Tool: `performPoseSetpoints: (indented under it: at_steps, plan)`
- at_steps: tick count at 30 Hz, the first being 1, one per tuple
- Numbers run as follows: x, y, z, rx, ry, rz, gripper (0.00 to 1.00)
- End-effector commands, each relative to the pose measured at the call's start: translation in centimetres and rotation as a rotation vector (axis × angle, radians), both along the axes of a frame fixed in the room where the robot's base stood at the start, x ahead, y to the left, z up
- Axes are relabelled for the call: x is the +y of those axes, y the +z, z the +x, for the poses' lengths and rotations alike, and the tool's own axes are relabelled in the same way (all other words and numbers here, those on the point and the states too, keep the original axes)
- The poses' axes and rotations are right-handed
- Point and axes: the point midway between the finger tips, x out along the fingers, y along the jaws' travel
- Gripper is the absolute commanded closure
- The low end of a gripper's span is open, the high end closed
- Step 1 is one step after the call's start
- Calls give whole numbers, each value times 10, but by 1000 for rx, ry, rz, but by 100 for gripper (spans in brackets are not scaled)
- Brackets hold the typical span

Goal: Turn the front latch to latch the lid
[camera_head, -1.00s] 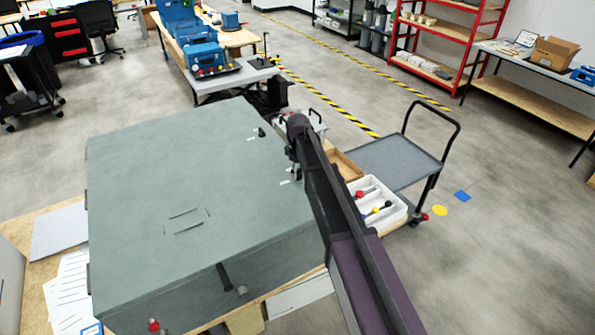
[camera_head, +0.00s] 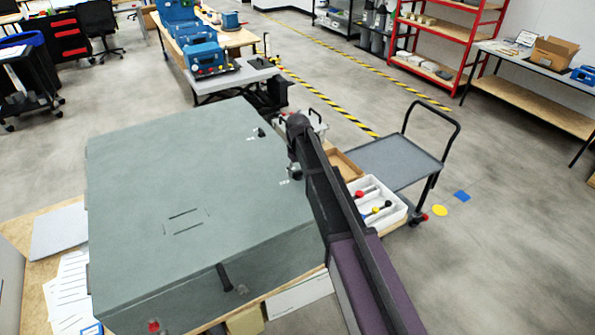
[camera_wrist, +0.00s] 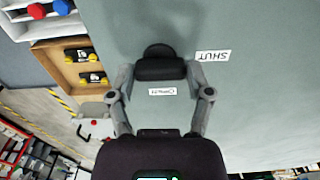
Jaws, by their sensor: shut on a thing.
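The grey analyser lid (camera_head: 190,170) lies flat and closed on its box. My gripper (camera_wrist: 160,72) is at the lid's right edge, and in the head view it is partly hidden by my arm. In the wrist view its two fingers are shut on the black front latch (camera_wrist: 160,66), one at each side. The latch lies crosswise in the picture, its right end close to the SHUT label (camera_wrist: 213,56). The OPEN label (camera_wrist: 162,91) lies between the fingers, below the latch. In the head view the latch is hidden by the gripper.
A second black latch (camera_head: 260,132) sits farther back on the lid's right edge. A black handle (camera_head: 224,276) and red knob (camera_head: 153,326) are on the front face. A white tray (camera_head: 398,214) and a grey cart (camera_head: 385,160) stand to the right.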

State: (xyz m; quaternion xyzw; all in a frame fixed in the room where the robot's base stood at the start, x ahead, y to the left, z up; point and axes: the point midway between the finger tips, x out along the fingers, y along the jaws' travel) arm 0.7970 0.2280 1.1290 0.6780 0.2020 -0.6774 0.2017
Motion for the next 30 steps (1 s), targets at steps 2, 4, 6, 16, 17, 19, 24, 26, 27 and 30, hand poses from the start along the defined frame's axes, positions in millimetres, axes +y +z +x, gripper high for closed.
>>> performPoseSetpoints:
  at_steps: [2,4,6,16,17,19,24,26,27,30]
  plan:
    - [0,-1,-2,4,-3,-1,82]
    - [0,-1,-2,4,-3,-1,82]
    - [0,-1,-2,4,-2,-1,82]
    - [0,0,-1,2,0,0,0]
    - [0,0,-1,2,0,-1,0]
    - [0,0,-1,2,0,-1,0]
    - [0,0,-1,1,1,-1,0]
    - [0,0,0,1,3,-1,0]
    - [0,0,0,1,5,-1,0]
    - [0,0,0,1,18,-1,0]
